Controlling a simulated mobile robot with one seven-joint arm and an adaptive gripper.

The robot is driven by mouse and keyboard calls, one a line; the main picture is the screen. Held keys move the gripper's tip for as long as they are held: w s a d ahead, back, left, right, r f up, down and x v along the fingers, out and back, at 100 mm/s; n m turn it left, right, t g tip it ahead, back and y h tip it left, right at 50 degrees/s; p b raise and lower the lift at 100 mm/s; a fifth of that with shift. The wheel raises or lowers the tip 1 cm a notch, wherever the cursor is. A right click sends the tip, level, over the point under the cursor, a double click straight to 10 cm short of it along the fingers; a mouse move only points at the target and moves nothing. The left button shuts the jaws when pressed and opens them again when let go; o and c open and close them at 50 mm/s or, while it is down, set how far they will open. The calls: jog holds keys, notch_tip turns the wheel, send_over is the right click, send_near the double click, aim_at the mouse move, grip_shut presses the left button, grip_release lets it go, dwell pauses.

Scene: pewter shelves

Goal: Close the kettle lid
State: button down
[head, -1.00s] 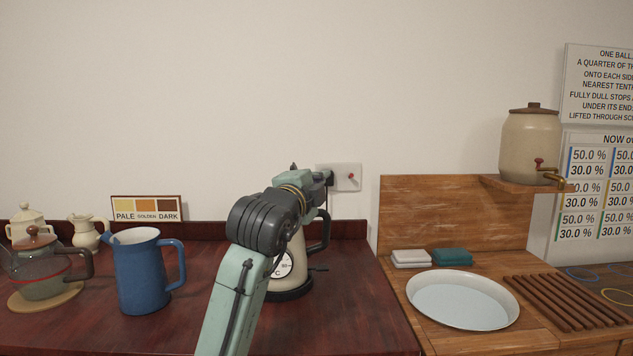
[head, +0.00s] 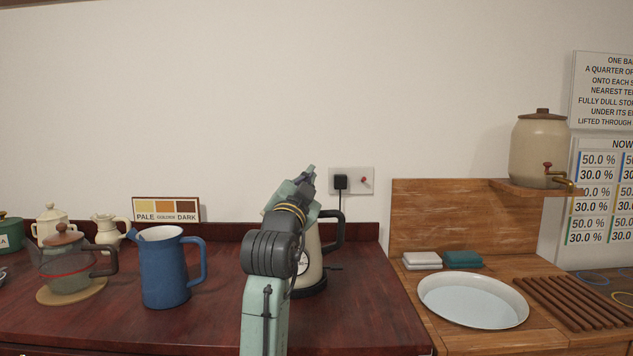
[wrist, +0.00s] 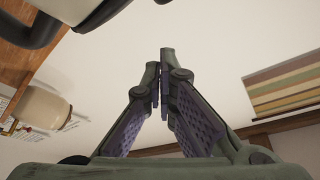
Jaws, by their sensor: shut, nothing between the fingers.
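The cream kettle (head: 312,262) with a black handle (head: 333,229) stands on the dark red counter, partly hidden behind my arm. Part of its body (wrist: 68,9) and its handle (wrist: 32,30) show at the upper left in the wrist view. My gripper (head: 310,170) points up in front of and above the kettle's top in the head view. In the wrist view my gripper (wrist: 164,70) is shut, with nothing between the fingers. My arm hides the kettle's top in the head view, so I cannot tell how the lid stands.
A blue jug (head: 165,270) stands to the left, near a glass teapot (head: 68,265) on a round mat. A black plug (head: 340,182) sits in the wall socket behind. To the right, a white basin (head: 473,300) rests on the wooden counter.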

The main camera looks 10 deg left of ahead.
jog(key=n, duration=0.1)
jog(key=a+n+y, duration=0.1)
jog(key=n+y, duration=0.1)
jog(key=shift+s+a+f+n+t, duration=0.2)
jog(key=shift+a+f+n+t, duration=0.1)
jog(key=shift+f+n, duration=0.1)
jog(key=n+y, duration=0.1)
jog(key=n, duration=0.1)
jog(key=a+f+n, duration=0.1)
jog(key=n, duration=0.1)
jog(key=shift+s+a+y, duration=0.1)
jog(key=shift+s+y, duration=0.05)
jog(key=shift+y, duration=0.25)
jog(key=shift+s+a+f, duration=0.1)
jog(key=shift+a+f, duration=0.15)
jog(key=shift+a, duration=0.05)
